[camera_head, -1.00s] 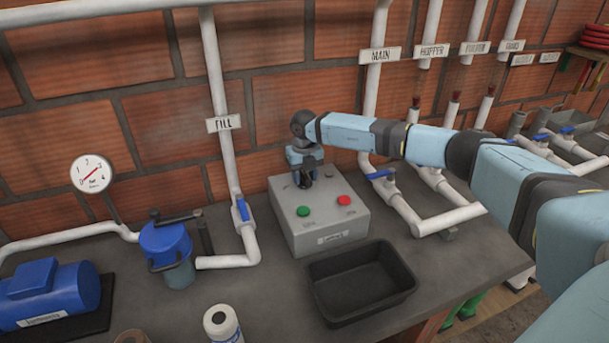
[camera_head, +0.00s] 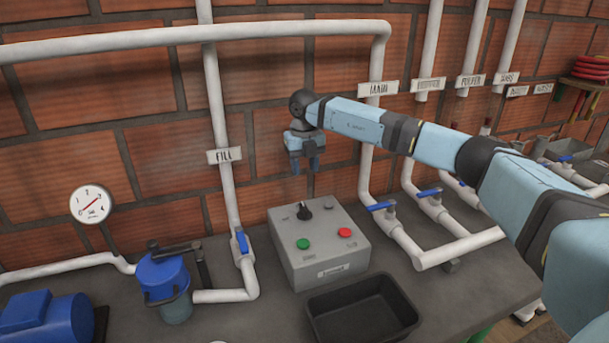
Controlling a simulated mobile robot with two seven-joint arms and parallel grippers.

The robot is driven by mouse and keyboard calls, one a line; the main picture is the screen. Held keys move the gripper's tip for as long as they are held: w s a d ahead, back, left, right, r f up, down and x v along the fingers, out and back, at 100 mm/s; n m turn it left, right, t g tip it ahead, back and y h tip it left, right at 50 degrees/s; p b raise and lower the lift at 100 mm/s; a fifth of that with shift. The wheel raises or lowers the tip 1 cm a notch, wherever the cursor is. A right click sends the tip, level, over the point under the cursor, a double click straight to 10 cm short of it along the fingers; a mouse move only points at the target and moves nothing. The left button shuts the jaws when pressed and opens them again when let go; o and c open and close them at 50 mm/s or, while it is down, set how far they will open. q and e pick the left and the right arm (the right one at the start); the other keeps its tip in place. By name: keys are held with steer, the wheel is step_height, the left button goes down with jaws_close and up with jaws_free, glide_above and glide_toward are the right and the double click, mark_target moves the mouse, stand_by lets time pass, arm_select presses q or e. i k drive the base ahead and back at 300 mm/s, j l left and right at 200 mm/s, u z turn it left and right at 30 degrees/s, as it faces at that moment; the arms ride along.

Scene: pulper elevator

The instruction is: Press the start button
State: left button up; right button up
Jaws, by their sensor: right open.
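The grey control box (camera_head: 330,262) stands on the bench in the middle of the view. On its sloped top are a green button (camera_head: 303,244) at the left, a red button (camera_head: 345,232) at the right and a black knob (camera_head: 305,211) at the back. The small labels beside the buttons are too blurred to read surely. My right gripper (camera_head: 305,170) points down, open and empty, in the air above the back of the box and clear of the knob. My left gripper is not in view.
A black tray (camera_head: 318,308) sits directly in front of the box. A white pipe with a blue valve handle (camera_head: 242,241) and a blue-lidded canister (camera_head: 164,264) stand to the left. Pipes with blue valves (camera_head: 382,206) stand to the right. A brick wall is behind.

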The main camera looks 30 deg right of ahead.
mark_target(302, 242)
steer(key=k, duration=1)
